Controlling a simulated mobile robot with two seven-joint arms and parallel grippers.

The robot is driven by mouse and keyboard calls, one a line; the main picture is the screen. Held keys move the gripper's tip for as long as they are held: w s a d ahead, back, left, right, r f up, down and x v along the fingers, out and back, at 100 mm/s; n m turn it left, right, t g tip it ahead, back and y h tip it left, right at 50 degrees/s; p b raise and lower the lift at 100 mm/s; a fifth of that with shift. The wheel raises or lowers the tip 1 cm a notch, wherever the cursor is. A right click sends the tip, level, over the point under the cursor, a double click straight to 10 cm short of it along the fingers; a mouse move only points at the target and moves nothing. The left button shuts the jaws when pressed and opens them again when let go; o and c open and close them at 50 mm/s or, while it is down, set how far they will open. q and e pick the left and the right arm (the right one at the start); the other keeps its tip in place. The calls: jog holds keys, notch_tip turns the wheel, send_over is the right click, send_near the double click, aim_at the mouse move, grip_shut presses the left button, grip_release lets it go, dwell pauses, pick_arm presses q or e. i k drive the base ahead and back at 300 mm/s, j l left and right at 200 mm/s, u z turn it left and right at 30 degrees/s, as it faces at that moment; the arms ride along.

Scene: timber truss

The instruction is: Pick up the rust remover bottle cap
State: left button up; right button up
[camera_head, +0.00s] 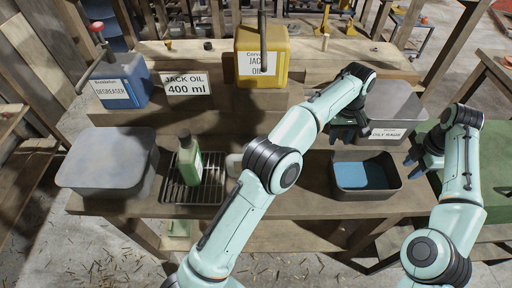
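A green bottle (188,170) with a pale label stands upright on a wire rack on the bench; its label is too small to read. A dark cap (184,139) sits on top of its neck. I cannot confirm from the label that this is the rust remover. My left gripper (349,134) is well to the right of the bottle, above the back edge of an open grey tray, with its fingers apart and nothing seen between them. My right gripper (413,164) hangs at the tray's right side, its fingers apart and apparently empty.
A lidded grey bin (108,160) stands left of the wire rack (209,187). The open grey tray (345,189) holds a blue piece (360,176). Blue (120,85) and yellow (262,55) cans and a jack oil sign (188,83) stand behind. A whitish object is partly hidden by my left arm.

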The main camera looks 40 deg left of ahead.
aim_at(184, 135)
jog(key=k, duration=1)
